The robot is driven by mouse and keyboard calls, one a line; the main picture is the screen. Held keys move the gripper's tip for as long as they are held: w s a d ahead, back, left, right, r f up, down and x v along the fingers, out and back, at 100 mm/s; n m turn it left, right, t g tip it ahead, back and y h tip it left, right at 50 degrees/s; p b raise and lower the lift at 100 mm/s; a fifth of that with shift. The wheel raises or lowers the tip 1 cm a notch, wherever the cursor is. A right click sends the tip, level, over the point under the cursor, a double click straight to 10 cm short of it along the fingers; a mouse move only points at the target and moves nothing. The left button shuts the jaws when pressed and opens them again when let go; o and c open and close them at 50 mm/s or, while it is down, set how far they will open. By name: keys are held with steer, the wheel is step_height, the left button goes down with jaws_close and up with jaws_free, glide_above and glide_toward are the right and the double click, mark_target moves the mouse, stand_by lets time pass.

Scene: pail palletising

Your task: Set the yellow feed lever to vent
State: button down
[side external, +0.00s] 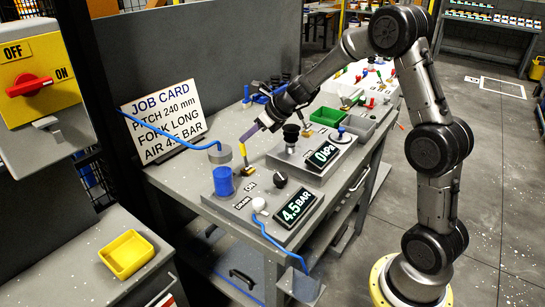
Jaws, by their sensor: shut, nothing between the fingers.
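The yellow feed lever (243,152) stands near upright on the workbench, behind the blue cylinder and the gauge panel. Small labels lie near it, too small to read surely, so I cannot tell which setting it is at. My gripper (247,134) is shut and empty. Its purple-blue fingers point down and left, close to the top of the lever. I cannot tell whether they touch it.
A blue cylinder (223,181), a black knob (280,180) and a 4.5 BAR display (298,205) stand in front. A 0 kPa display (322,154) and a green bin (327,117) are to the right. A job card (162,118) stands behind. A blue hose (165,133) runs left.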

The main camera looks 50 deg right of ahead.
steer(key=shift+w+f, duration=0.15)
steer(key=shift+w, duration=0.8)
steer(key=shift+w+f, duration=0.15)
steer(key=shift+w, duration=0.75)
steer(key=shift+r, duration=0.1)
steer(key=s+d+r, duration=0.2)
steer(key=s+r, duration=0.3)
steer(key=r, duration=0.6)
steer(key=shift+r, duration=0.4)
